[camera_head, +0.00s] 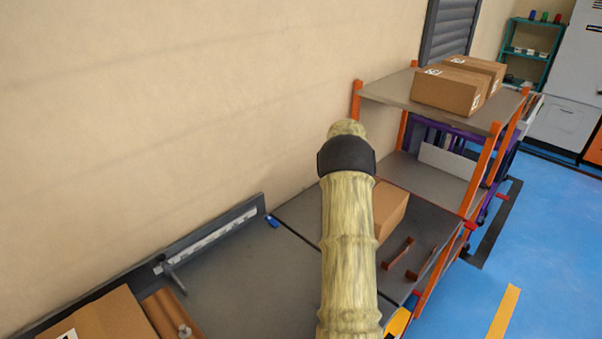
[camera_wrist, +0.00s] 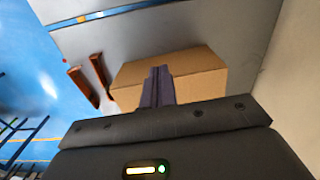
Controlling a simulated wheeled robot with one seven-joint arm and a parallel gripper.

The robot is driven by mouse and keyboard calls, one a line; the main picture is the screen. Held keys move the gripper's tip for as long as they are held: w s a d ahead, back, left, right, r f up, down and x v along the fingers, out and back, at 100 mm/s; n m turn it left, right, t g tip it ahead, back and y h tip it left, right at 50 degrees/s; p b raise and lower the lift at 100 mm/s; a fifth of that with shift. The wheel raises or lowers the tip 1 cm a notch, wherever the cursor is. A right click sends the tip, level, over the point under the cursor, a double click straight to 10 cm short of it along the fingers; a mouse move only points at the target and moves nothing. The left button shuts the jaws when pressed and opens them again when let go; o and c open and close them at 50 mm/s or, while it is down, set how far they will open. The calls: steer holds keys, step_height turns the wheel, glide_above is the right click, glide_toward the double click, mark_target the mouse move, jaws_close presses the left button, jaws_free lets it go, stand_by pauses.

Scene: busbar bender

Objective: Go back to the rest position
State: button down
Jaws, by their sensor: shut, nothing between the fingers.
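My gripper (camera_wrist: 158,88) shows in the wrist view with its dark fingers together and nothing between them. Behind the fingertips is a cardboard box (camera_wrist: 200,75) on a grey surface. In the head view my arm reaches up the middle of the picture and hides the gripper. The same box (camera_head: 389,208) shows partly behind the arm. I cannot tell how far the fingertips are from the box.
Two bent copper-brown bars (camera_head: 397,253) lie on the grey table (camera_head: 250,270), right of the box. An orange-post shelf (camera_head: 390,92) holds cardboard boxes (camera_head: 447,90). A wall is behind the table.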

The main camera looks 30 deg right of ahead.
steer(key=s+a+r+n+t, duration=0.1)
steer(key=s+a+r+n, duration=0.15)
steer(key=a, duration=0.85)
steer(key=s+a+r+n, duration=0.1)
steer(key=a+r+n, duration=0.25)
steer(key=a, duration=0.65)
steer(key=s+a+n+t, duration=0.1)
steer(key=s+a+n, duration=0.7)
steer(key=s+a, duration=0.8)
steer(key=shift+a+f+n+t, duration=0.3)
steer(key=shift+a+f, duration=0.15)
steer(key=shift+a, duration=0.35)
steer(key=shift+s, duration=0.1)
